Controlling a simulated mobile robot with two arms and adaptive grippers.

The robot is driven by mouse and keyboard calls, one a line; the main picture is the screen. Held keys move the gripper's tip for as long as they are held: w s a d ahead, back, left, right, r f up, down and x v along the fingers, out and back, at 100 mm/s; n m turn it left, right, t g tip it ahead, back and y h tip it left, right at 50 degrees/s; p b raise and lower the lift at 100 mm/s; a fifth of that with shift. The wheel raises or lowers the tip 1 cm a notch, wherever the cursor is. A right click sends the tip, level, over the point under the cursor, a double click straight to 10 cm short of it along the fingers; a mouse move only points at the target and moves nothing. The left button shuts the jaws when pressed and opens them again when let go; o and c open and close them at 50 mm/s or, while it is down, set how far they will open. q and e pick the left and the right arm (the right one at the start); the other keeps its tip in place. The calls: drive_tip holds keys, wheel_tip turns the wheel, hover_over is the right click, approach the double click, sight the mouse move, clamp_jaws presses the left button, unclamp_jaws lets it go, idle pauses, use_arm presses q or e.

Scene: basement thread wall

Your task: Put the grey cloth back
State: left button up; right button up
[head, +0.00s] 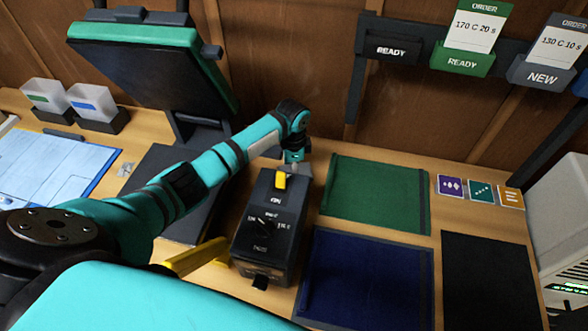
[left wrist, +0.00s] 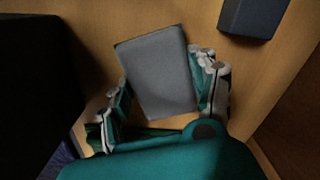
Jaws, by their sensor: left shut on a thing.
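The grey cloth (left wrist: 158,70) shows in the left wrist view as a flat grey rectangle, slightly tilted. It lies between the two fingers of my left gripper (left wrist: 163,78), which is shut on it. In the head view my left gripper (head: 296,157) points down just behind the black control box, near the far left corner of the green mat. Only a small grey bit shows below it there, and I cannot tell whether the cloth touches the table. My right gripper is in neither view.
The black control box (head: 268,235) with a dial and yellow switch stands in front of the gripper. A green mat (head: 376,195), a blue mat (head: 368,280) and a black mat (head: 490,285) lie to the right. A tilted teal-edged press (head: 150,65) stands at the left.

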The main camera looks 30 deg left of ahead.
use_arm(q)
drive_tip(key=o, duration=0.6)
drive_tip(key=shift+f, duration=0.15)
drive_tip(key=shift+c, duration=0.2)
drive_tip(key=o, duration=0.5)
drive_tip(key=shift+c, duration=0.2)
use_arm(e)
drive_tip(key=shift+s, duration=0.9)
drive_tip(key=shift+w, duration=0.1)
use_arm(q)
drive_tip(key=shift+r, duration=0.6)
wheel_tip(320, 180, up, 11)
drive_tip(key=shift+r+b, duration=0.2)
drive_tip(key=shift+b, duration=0.2)
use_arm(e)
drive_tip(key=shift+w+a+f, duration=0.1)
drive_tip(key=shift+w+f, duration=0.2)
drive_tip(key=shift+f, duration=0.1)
